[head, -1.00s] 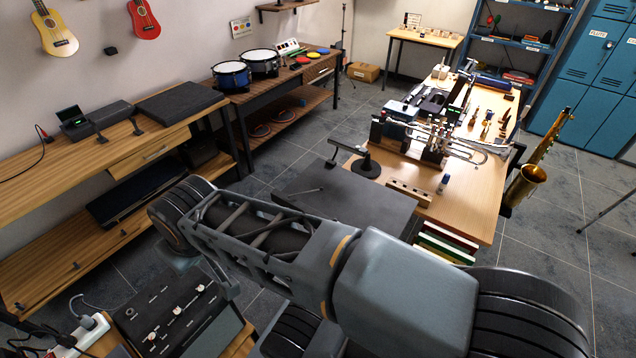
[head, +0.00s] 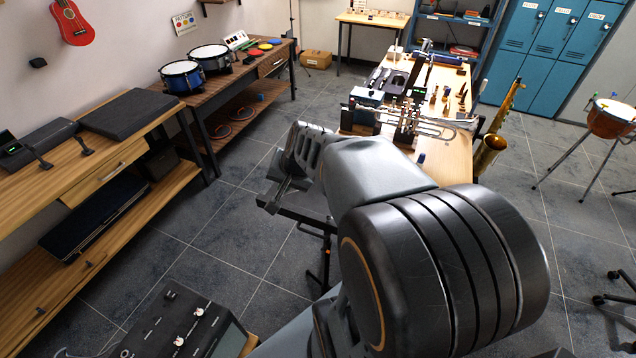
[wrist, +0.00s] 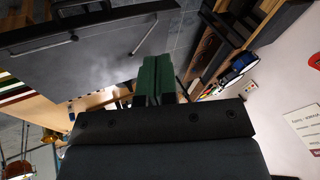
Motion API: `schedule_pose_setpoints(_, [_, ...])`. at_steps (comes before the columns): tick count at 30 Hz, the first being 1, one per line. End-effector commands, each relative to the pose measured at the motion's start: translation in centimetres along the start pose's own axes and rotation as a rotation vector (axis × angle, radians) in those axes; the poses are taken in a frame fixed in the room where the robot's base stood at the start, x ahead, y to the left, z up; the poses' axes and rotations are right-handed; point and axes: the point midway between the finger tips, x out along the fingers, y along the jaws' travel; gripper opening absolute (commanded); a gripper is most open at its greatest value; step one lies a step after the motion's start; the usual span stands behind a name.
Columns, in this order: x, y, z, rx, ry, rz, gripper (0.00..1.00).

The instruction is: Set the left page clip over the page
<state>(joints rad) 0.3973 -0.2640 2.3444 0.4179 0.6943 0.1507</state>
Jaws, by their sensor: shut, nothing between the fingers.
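My gripper (wrist: 158,80) shows in the wrist view as two green fingers pressed together, shut and empty. A dark flat panel (wrist: 100,48), which looks like the music stand's desk, fills the upper left of that view, beyond the fingers and apart from them. A thin rod (wrist: 144,35) lies across the panel; I cannot tell whether it is a page clip. In the head view my arm hides most of the stand, and only a dark edge (head: 298,211) and its post (head: 326,258) show.
A wooden bench (head: 458,152) with brass instruments stands beyond my arm, with a saxophone (head: 490,150) at its right. A long wooden shelf unit (head: 60,210) runs along the left. A black pedal box (head: 180,325) is at the lower left. Floor is clear between them.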

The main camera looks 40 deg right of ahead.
Motion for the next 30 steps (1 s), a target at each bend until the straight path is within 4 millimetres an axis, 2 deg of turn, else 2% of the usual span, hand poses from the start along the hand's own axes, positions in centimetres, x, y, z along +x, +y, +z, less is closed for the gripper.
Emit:
schedule_pose_setpoints(1, [1.0, 1.6, -2.2, 0.142, 0.013, -0.004, 0.0])
schedule_pose_setpoints(3, [2.1, 3.6, -4.6, 0.31, 0.041, -0.017, 0.0])
schedule_pose_setpoints(6, [3.2, 6.5, -7.4, 0.509, 0.08, -0.03, 0.0])
schedule_pose_setpoints(9, [4.0, 8.8, -9.1, 0.647, 0.11, -0.039, 0.0])
schedule_pose_setpoints(12, [4.8, 10.2, -10.0, 0.722, 0.127, -0.043, 0.0])
schedule_pose_setpoints(17, [6.8, 10.7, -10.5, 0.752, 0.131, -0.044, 0.0])
schedule_pose_setpoints(30, [14.8, 10.7, -11.5, 0.746, 0.131, -0.043, 0.0])
